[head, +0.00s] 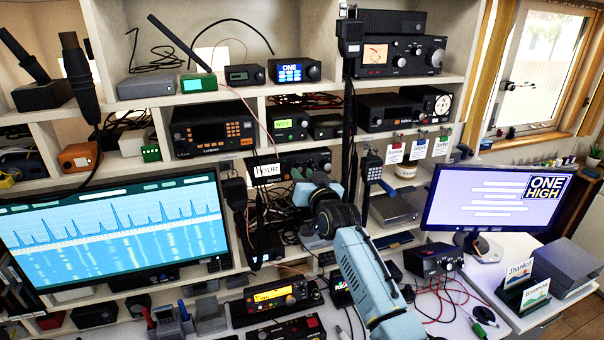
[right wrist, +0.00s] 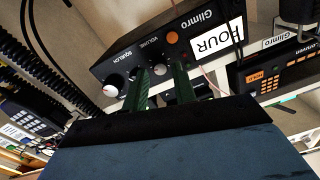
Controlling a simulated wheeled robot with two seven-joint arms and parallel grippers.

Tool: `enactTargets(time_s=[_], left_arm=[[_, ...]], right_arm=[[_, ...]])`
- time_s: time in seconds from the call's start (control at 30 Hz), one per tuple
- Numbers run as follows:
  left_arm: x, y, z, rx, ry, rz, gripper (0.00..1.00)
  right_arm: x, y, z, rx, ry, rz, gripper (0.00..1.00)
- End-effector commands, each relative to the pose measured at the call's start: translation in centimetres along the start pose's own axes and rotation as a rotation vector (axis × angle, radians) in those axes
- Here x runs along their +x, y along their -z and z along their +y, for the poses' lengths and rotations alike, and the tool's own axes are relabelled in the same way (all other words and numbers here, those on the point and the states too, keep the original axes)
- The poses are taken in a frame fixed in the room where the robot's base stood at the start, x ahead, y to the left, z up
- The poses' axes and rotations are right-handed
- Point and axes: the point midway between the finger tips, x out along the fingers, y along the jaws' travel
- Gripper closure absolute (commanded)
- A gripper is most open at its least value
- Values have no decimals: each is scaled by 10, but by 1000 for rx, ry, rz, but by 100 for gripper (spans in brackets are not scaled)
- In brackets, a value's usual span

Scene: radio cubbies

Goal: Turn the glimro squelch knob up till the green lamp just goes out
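The Glimro radio (head: 307,160) is a black box with a white FOUR display, on a middle shelf in the head view. In the right wrist view the Glimro radio (right wrist: 120,58) appears rotated, with SQUELCH and VOLUME lettering. The pale squelch knob (right wrist: 113,85) is left of my fingers there. A greyish knob (right wrist: 160,69) shows between the dark green fingers. My right gripper (head: 304,190) is just below the radio front; its fingers (right wrist: 161,92) stand apart and hold nothing visible. I cannot make out a lit green lamp; an orange disc (right wrist: 172,38) shows on the panel.
A Lowmere-like radio with orange keys (head: 212,133) sits to the upper left. A handheld microphone (head: 371,172) hangs close right of my gripper, and dark cables hang to its left. Large monitors (head: 120,235) (head: 490,205) flank the shelf. Other radios crowd the desk below.

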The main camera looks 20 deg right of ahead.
Motion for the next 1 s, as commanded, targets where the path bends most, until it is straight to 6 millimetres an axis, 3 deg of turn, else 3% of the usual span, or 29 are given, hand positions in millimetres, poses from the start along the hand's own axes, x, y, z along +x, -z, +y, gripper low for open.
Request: enactTargets(time_s=[0.2, 0.57, 0.8, 1.0], left_arm=[[1, 1, 0, 0, 0, 1, 64], [1, 1, 0, 0, 0, 2, 64], [1, 2, 0, 0, 0, 3, 64], [-1, 2, 0, 0, 0, 3, 64]], right_arm=[[15, 0, 0, -1, 0, -1, 73], [17, 0, 0, -1, 0, -1, 73], [17, 0, 0, -1, 0, -1, 100], [17, 0, -1, 124, 1, 3, 100]])
